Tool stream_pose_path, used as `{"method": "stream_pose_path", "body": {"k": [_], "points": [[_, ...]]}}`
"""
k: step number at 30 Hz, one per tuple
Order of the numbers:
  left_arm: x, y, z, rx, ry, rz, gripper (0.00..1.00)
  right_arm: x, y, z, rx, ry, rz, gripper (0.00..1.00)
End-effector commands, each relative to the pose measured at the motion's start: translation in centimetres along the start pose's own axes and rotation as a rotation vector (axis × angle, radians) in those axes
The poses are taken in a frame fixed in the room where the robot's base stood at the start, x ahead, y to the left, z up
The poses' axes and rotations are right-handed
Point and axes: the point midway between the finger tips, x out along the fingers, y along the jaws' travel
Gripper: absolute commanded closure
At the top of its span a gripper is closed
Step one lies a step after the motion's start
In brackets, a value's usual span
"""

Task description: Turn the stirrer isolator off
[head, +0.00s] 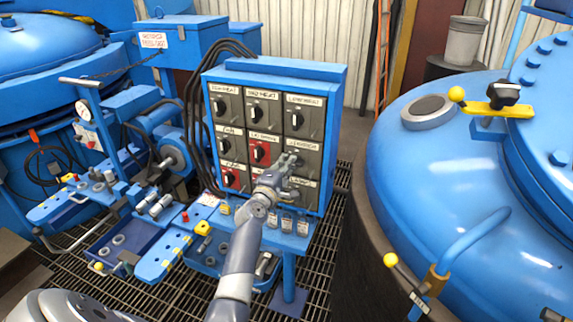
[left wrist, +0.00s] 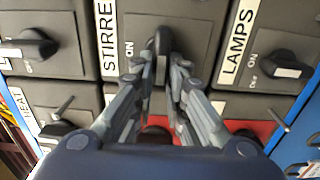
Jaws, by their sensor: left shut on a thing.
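The grey isolator panel (head: 228,135) in its blue cabinet holds several black rotary knobs in rows. The stirrer isolator's black knob (left wrist: 163,42) is in the top middle of the left wrist view, beside a white label (left wrist: 106,38) reading "STIRRE…". The knob's handle runs up and down there, with an ON mark to its left. My left gripper (left wrist: 161,75) is shut on this knob, one finger on each side. In the head view the left gripper (head: 289,162) is at the right column, middle row, and hides the knob.
The lamps isolator (left wrist: 285,68) is close right of the stirrer knob in the wrist view. Red-plated isolators (head: 262,152) sit left of the gripper. A bench (head: 165,255) with loose parts stands below and left. A large blue vessel (head: 460,190) fills the right side.

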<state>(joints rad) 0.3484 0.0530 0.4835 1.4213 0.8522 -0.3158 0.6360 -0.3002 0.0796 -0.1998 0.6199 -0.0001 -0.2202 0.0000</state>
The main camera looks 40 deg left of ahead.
Motion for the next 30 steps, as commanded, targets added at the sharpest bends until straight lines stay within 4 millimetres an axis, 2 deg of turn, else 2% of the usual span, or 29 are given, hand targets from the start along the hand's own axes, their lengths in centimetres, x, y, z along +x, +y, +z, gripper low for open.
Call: {"method": "stream_pose_path", "body": {"k": [11, 12, 14, 25, 30], "points": [[0.0, -0.1, 0.0, -0.009, -0.001, -0.002, 1.00, 0.0, 0.0, 0.0, 0.000, 0.000, 0.000, 0.24], [0.0, -0.1, 0.0, -0.008, -0.001, -0.002, 0.80, 0.0, 0.0, 0.0, 0.000, 0.000, 0.000, 0.24], [0.0, -0.1, 0.0, -0.008, -0.001, -0.002, 0.67, 0.0, 0.0, 0.0, 0.000, 0.001, 0.000, 0.24], [-0.1, -0.1, 0.0, -0.005, 0.000, -0.001, 0.67, 0.0, 0.3, 0.0, -0.002, 0.001, 0.003, 0.24], [-1.5, -0.1, 0.0, -0.005, 0.001, 0.001, 0.67, 0.0, 0.2, 0.0, -0.001, 0.001, 0.002, 0.24]]}}
